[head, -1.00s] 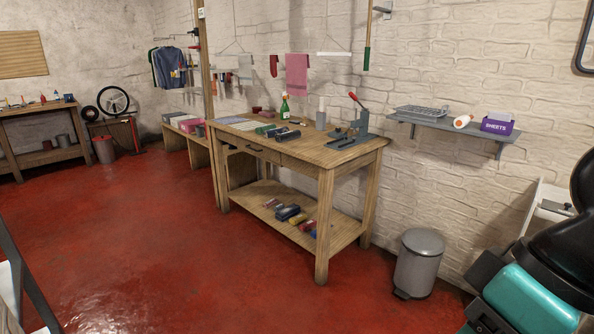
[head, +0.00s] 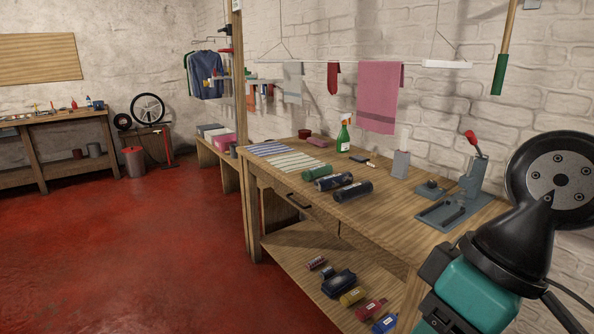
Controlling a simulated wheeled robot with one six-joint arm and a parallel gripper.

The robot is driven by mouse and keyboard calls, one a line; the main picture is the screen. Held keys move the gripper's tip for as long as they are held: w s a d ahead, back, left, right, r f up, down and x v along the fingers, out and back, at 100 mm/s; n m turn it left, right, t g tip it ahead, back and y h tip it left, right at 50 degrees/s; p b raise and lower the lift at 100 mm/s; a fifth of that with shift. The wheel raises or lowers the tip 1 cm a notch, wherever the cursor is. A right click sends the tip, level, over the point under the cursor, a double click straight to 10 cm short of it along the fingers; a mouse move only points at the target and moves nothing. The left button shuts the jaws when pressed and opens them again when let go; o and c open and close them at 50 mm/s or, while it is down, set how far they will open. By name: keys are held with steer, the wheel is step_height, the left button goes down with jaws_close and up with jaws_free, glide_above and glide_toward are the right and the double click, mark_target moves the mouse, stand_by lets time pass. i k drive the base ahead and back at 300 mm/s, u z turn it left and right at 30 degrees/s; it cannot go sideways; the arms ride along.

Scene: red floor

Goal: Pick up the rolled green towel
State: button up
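The rolled green towel (head: 317,172) lies on the wooden workbench top (head: 415,222), in the middle of the head view. Two dark rolls, one navy (head: 333,182) and one blackish (head: 352,191), lie beside it, nearer the right. My arm shows at the right edge, in front of the bench's right end. My gripper's fingers are not in view, so I cannot see what they hold.
Flat striped cloths (head: 285,156) lie left of the green roll. A spray bottle (head: 344,133), a grey bottle (head: 401,163) and a lever press (head: 465,190) stand behind and right. A pink towel (head: 379,97) hangs above. Red floor (head: 150,240) is clear at left.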

mark_target(311, 174)
steer(key=u, duration=0.05)
steer(key=i, duration=0.25)
steer(key=k, duration=0.6)
steer(key=u, duration=0.6)
steer(key=i, duration=0.85)
steer(key=u, duration=0.45)
steer(key=i, duration=0.75)
steer(key=z, duration=0.95)
steer(key=i, duration=1.45)
steer(key=u, duration=0.3)
